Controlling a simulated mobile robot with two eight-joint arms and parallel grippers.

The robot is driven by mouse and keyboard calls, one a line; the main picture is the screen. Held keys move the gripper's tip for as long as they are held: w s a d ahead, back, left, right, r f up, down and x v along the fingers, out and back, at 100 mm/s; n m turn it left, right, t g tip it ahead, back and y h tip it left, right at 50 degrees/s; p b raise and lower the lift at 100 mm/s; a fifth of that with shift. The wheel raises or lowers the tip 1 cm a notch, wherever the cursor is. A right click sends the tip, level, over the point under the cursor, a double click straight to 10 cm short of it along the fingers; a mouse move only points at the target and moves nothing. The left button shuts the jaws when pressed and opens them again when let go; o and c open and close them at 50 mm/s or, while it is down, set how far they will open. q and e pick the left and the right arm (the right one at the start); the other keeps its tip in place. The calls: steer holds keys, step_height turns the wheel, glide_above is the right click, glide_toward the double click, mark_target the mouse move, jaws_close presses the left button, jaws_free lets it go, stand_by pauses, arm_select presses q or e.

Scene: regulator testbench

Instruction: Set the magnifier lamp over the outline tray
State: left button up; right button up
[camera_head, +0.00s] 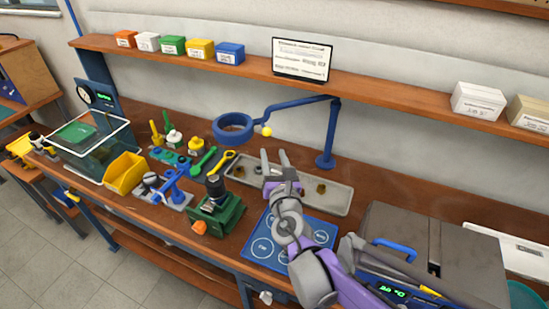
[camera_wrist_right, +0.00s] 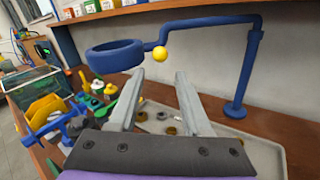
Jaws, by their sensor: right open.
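The blue magnifier lamp has a ring head (camera_head: 232,139), a jointed arm with a yellow knob (camera_head: 266,131), and an upright post (camera_head: 331,135) on the bench. Its ring also shows in the right wrist view (camera_wrist_right: 115,60). A shallow grey tray (camera_head: 337,197) holding several small fittings lies below the lamp arm; I cannot tell if it is the outline tray. The ring is left of this tray. My right gripper (camera_head: 274,155) is open and empty above the tray, with its fingertips below the yellow knob (camera_wrist_right: 160,53) and apart from it. My left gripper is not in view.
A blue mat with white circles (camera_head: 262,249) lies in front of the tray. A green fixture (camera_head: 215,215), a yellow bin (camera_head: 125,170) and a clear tank crowd the left. A grey case (camera_head: 440,240) stands at right. A shelf (camera_head: 390,90) runs behind the lamp.

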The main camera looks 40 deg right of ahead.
steer(key=shift+w, duration=0.1)
steer(key=shift+c, duration=1.2)
steer(key=w+m+b, duration=0.1)
steer(key=m, duration=0.1)
steer(key=f+m+h+b, duration=0.1)
steer(key=m+b, duration=0.1)
steer(key=w+a+f+m+h+b, duration=0.1)
steer(key=m+b, duration=0.1)
steer(key=shift+w+f+m+g, duration=0.1)
steer(key=shift+w+m+g, duration=0.2)
steer(key=shift+w, duration=0.05)
jaws_close()
steer(key=m+g+h+b, duration=0.45)
steer(key=m+b, duration=0.45)
steer(key=m, duration=0.8)
glide_toward(261, 121)
steer(key=shift+n+t+h, duration=0.25)
steer(key=shift+n, duration=0.05)
steer(key=x, duration=0.5)
steer(key=shift+d+f, duration=0.2)
steer(key=shift+f, duration=0.2)
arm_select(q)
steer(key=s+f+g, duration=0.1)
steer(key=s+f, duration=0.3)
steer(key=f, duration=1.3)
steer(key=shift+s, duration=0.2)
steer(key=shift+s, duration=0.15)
arm_select(e)
steer(key=shift+s+a, duration=0.1)
